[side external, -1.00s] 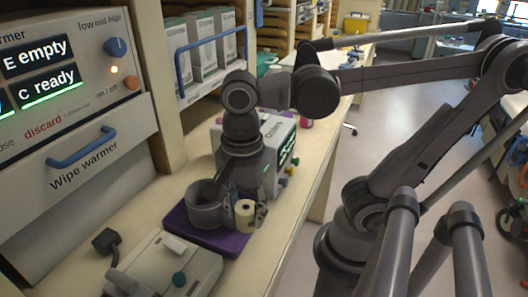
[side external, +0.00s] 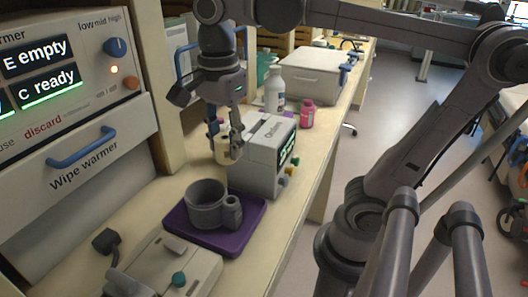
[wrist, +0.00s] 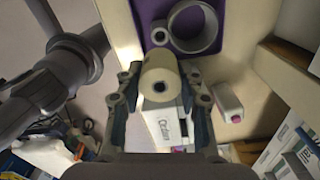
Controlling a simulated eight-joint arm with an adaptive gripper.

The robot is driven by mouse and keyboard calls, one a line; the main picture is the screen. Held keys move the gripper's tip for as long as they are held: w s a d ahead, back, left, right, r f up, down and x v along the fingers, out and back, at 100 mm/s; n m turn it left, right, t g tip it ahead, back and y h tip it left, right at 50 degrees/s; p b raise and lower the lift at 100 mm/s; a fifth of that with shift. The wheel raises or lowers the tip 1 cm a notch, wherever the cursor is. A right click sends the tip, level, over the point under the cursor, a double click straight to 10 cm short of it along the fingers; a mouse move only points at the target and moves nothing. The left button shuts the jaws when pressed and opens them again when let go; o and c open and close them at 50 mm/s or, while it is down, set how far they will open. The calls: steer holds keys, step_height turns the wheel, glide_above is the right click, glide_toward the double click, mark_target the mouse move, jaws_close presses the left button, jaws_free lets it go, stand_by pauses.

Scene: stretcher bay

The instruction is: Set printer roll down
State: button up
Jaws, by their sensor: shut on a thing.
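The printer roll (side external: 221,150) is a small cream cylinder with a dark core hole. My gripper (side external: 227,147) is shut on it and holds it up beside the grey boxy device (side external: 258,160), above and behind the purple mat (side external: 177,222). In the wrist view the roll (wrist: 159,68) sits between the two fingers of my gripper (wrist: 160,82), its round end facing the camera. The roll hides part of the device (wrist: 165,122) there. I cannot tell how far the roll is above the counter.
A grey cup (side external: 205,209) with a small side ring (side external: 231,212) stands on the mat. A white bottle (side external: 275,92) and a pink bottle (side external: 307,115) stand behind the device. The counter's right strip (side external: 290,215) is clear.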

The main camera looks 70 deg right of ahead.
steer(key=w+d+r+m, duration=0.4)
steer(key=w+d+m, duration=0.1)
steer(key=w+d, duration=0.6)
steer(key=w+d+f+m, duration=0.1)
steer(key=w+d+m, duration=0.2)
steer(key=d, duration=0.8)
steer(key=w+d+f+m, duration=0.1)
steer(key=w+d+m, duration=0.15)
steer(key=d, duration=0.95)
steer(key=s+d+f+m, duration=0.2)
steer(key=s+d+f, duration=0.1)
steer(key=d, duration=0.6)
steer(key=s+d+f+m, duration=0.2)
steer(key=s+d+m, duration=0.1)
steer(key=d, duration=0.6)
steer(key=shift+s+d+f, duration=0.1)
steer(key=shift+s+f, duration=0.05)
steer(key=shift+f, duration=3.85)
steer(key=shift+s+d+f, duration=0.1)
steer(key=shift+s+f, duration=0.05)
steer(key=shift+f, duration=3.85)
steer(key=shift+f, duration=0.2)
steer(key=o, duration=1.2)
steer(key=shift+c, duration=0.2)
